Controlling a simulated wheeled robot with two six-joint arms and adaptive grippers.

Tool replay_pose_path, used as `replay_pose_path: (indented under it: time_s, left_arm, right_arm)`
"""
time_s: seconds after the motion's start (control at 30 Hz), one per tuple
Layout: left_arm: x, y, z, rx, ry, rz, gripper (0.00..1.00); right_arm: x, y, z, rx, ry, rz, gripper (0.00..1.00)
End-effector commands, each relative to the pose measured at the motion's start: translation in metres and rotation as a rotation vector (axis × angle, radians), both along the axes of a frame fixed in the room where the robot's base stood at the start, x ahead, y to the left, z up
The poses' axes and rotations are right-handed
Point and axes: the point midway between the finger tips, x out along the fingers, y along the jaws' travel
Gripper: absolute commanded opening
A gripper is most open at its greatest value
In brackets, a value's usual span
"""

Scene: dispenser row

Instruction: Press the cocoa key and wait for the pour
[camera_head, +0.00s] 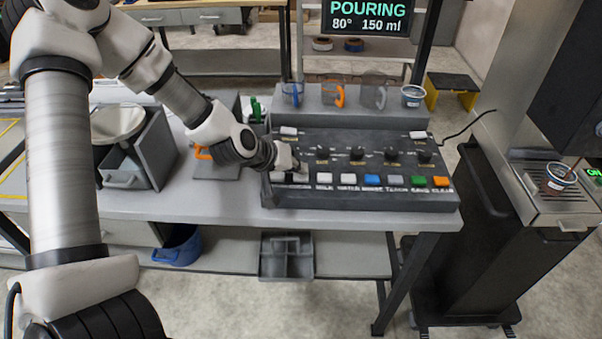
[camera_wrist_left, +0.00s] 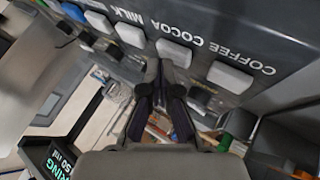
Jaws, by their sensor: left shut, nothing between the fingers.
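The cocoa key (camera_wrist_left: 174,52) is a white key between the coffee key (camera_wrist_left: 230,77) and the milk key (camera_wrist_left: 130,34) in the left wrist view. My left gripper (camera_wrist_left: 162,72) is shut and empty, its fingertips at the cocoa key's edge; I cannot tell if they touch it. In the head view, my left gripper (camera_head: 297,170) hides part of the panel's left keys. The display (camera_head: 366,17) reads POURING, 80°, 150 ml. A cup (camera_head: 558,179) stands on the dispenser's drip tray (camera_head: 548,206) at the right, with a thin brown stream above it. My right gripper is not in view.
The dark control panel (camera_head: 360,147) has knobs and a row of coloured keys. Several cups, including one with an orange handle (camera_head: 334,95), stand on the ledge behind it. A grey bin (camera_head: 150,150) stands left on the table. A blue bucket (camera_head: 178,246) is below.

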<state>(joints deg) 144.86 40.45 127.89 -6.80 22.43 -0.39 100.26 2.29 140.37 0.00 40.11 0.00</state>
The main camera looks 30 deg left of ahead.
Motion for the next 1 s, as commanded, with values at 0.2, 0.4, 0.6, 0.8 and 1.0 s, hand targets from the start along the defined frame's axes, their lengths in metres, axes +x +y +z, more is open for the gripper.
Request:
replay_pose_path:
  time_s: [0.2, 0.4, 0.6, 0.8, 1.0]
  left_arm:
    - [0.0, 0.0, 0.012, 0.0, 0.0, 0.0, 0.0]
    - [0.0, 0.0, 0.01, 0.0, -0.001, 0.001, 0.0]
    - [0.0, 0.0, 0.023, 0.0, -0.001, 0.001, 0.0]
    - [0.0, 0.0, 0.044, 0.0, -0.001, 0.001, 0.0]
    - [0.0, 0.0, 0.062, -0.001, 0.0, 0.001, 0.0]
  right_arm:
    - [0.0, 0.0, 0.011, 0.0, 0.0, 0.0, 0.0]
    - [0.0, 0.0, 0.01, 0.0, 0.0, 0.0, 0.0]
    - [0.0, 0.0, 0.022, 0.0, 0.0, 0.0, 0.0]
    - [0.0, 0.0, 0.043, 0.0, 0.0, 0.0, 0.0]
    - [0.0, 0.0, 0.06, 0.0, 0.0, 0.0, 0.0]
